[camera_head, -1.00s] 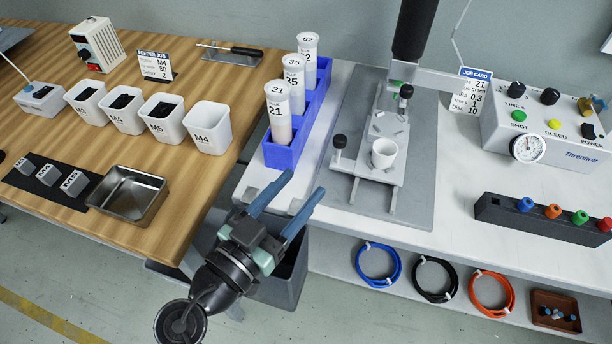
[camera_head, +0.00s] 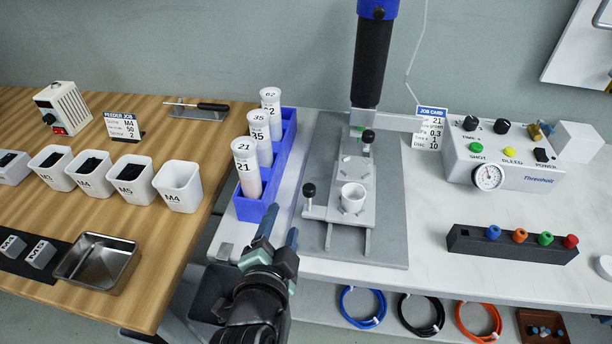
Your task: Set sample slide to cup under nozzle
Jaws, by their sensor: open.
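The white cup (camera_head: 352,198) stands upright on the grey sample slide (camera_head: 330,212), which sits on two rails on a grey base plate (camera_head: 388,240). A black knob (camera_head: 309,190) stands on the slide's left end. The black dispenser barrel (camera_head: 371,62) hangs above the back of the slide. A second black knob (camera_head: 367,137) stands near the tip. My gripper (camera_head: 280,228) is open and empty, left of the base plate and in front of the blue rack.
A blue rack (camera_head: 243,209) with tubes 21, 35 and 62 stands close behind my gripper. A control box (camera_head: 520,176) with gauge is at right, beside the job card (camera_head: 430,127). A black holder (camera_head: 510,246) with coloured caps lies front right. The white bench between is clear.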

